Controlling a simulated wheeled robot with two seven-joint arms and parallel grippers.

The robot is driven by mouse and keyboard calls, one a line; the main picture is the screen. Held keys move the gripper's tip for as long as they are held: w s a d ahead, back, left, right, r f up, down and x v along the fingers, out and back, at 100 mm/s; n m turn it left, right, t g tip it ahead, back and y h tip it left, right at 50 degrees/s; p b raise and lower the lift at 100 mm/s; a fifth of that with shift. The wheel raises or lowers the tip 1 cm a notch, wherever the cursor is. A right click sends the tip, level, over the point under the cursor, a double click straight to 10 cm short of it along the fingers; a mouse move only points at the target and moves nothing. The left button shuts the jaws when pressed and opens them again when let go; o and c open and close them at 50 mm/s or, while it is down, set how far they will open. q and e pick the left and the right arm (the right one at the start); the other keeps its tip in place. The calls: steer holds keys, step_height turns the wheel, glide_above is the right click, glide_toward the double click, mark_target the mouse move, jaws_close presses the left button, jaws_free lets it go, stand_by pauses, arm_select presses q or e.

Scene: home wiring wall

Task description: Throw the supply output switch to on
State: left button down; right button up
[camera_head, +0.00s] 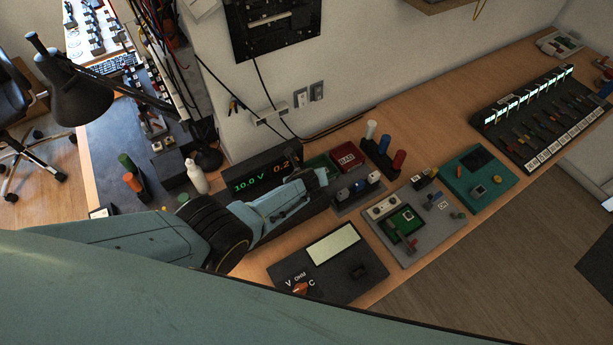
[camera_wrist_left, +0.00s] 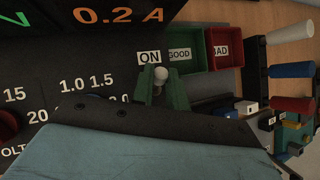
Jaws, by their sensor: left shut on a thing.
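The power supply (camera_head: 262,178) is a dark box on the bench with a lit display reading 10.0 V and 0.2. The wrist view shows 0.2 A on it. The output switch (camera_wrist_left: 160,74) is a small toggle with a pale round tip, just below an ON label (camera_wrist_left: 150,57). My left gripper (camera_wrist_left: 163,92) is shut on this toggle, with its green fingers on either side of the lever. In the head view my left gripper (camera_head: 314,181) covers the right end of the supply, hiding the switch. My right gripper is not in view.
Green GOOD and red BAD bins (camera_wrist_left: 222,48) stand beside the supply. White, blue and red pegs (camera_head: 384,148) are to the right. A meter (camera_head: 328,262) with a blank screen lies in front, beside a grey circuit board (camera_head: 412,222). A black lamp (camera_head: 80,95) stands at the left.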

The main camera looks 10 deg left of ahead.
arm_select(q)
steer(key=c, duration=1.4)
jaws_free()
steer(key=shift+p+v, duration=0.7)
steer(key=shift+v, duration=6)
